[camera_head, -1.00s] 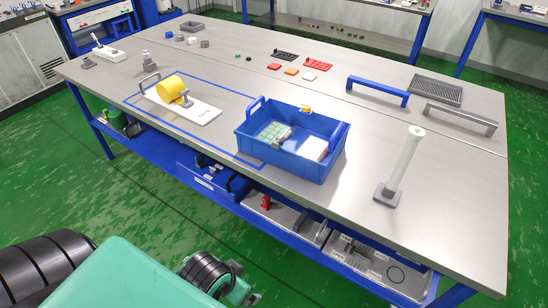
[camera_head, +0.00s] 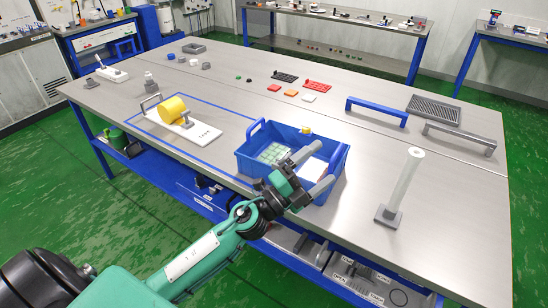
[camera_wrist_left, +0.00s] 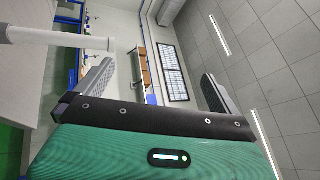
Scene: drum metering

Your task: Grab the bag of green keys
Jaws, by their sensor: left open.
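What looks like the bag of green keys (camera_head: 272,153), a pale green, gridded pack, lies in the left part of the blue tote (camera_head: 247,163) in the head view. My left gripper (camera_head: 324,164) is open over the front right part of the tote, to the right of the pack. The gripper hides part of the tote's front and inside. The left wrist view shows the spread fingers (camera_wrist_left: 158,72) against the far wall and ceiling, without the pack. My right gripper is out of view.
A white item (camera_head: 312,168) lies in the tote's right part. A pale upright post (camera_head: 405,180) stands to the right.

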